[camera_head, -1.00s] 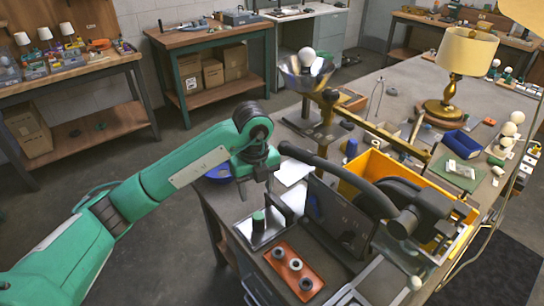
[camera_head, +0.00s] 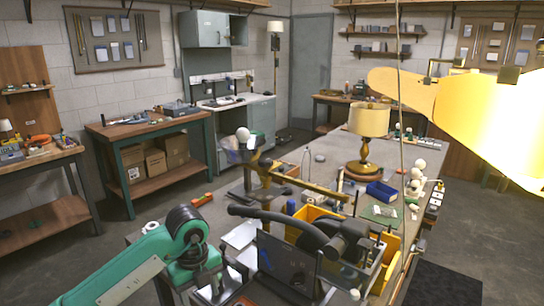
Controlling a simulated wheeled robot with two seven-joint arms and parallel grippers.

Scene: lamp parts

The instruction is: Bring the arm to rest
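My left arm is green with black joints and comes in from the lower left, bent at a raised joint. Its wrist end points down at the near left corner of the large workbench (camera_head: 320,150). My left gripper (camera_head: 207,283) is at the bottom of the view, small and partly hidden by the wrist. I cannot tell whether its fingers are open or shut, and I see nothing clearly held in it. My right arm and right gripper are not in view.
A large yellow shade (camera_head: 470,115) hangs at the right.

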